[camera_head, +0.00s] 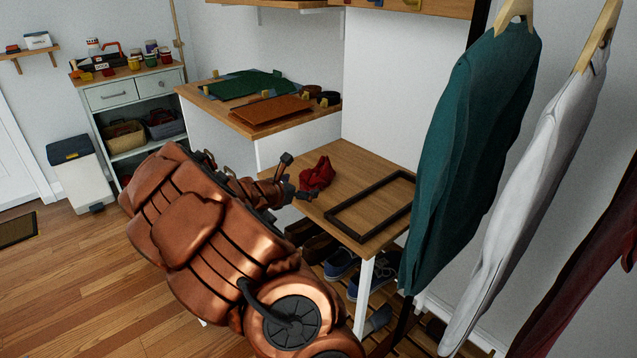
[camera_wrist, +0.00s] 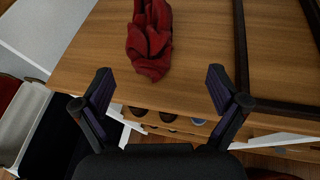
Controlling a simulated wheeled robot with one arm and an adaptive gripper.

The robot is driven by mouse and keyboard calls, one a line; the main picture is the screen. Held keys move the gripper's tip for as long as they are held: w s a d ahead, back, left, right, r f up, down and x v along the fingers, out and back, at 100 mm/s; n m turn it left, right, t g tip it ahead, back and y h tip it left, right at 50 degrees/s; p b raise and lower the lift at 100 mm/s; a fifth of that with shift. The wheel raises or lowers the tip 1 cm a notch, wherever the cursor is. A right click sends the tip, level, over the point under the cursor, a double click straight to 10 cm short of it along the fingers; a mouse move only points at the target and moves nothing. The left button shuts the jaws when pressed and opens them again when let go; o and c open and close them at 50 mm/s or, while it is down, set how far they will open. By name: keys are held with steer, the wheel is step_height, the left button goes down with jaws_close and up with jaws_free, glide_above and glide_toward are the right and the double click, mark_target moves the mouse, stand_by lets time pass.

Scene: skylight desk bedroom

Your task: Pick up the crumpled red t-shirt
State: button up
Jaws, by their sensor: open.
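The crumpled red t-shirt (camera_head: 316,175) lies in a small heap on the wooden bench top, left of a dark empty frame. It also shows in the wrist view (camera_wrist: 150,40), at the top, slightly left of centre. My gripper (camera_head: 290,177) is at the bench's left edge, just left of the shirt. In the wrist view my gripper (camera_wrist: 160,84) is open and empty, with its two fingers spread wide. The shirt lies ahead of the fingertips, with its near end close to the gap between them. I see no contact with it.
The dark frame (camera_head: 339,224) lies on the wooden bench (camera_head: 352,162). Shoes (camera_head: 341,263) stand on a rack below. A teal garment (camera_head: 470,150) and a white one hang at the right. A counter (camera_head: 215,105) with folded cloths stands behind.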

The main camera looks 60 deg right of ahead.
mark_target(313, 184)
steer(key=shift+w+d+f+n, duration=0.2)
steer(key=shift+f+n, duration=0.05)
steer(key=shift+f, duration=0.25)
steer(key=shift+w+d+f+n, duration=0.15)
steer(key=shift+f+n, duration=0.1)
steer(key=shift+f, duration=0.25)
steer(key=shift+d+f, duration=0.15)
steer(key=shift+d, duration=0.15)
steer(key=shift+r+x, duration=0.15)
steer(key=shift+x, duration=1.6)
steer(key=shift+r+x, duration=0.2)
steer(key=shift+x, duration=1.5)
steer(key=shift+w+d, duration=0.15)
steer(key=c, duration=1.3)
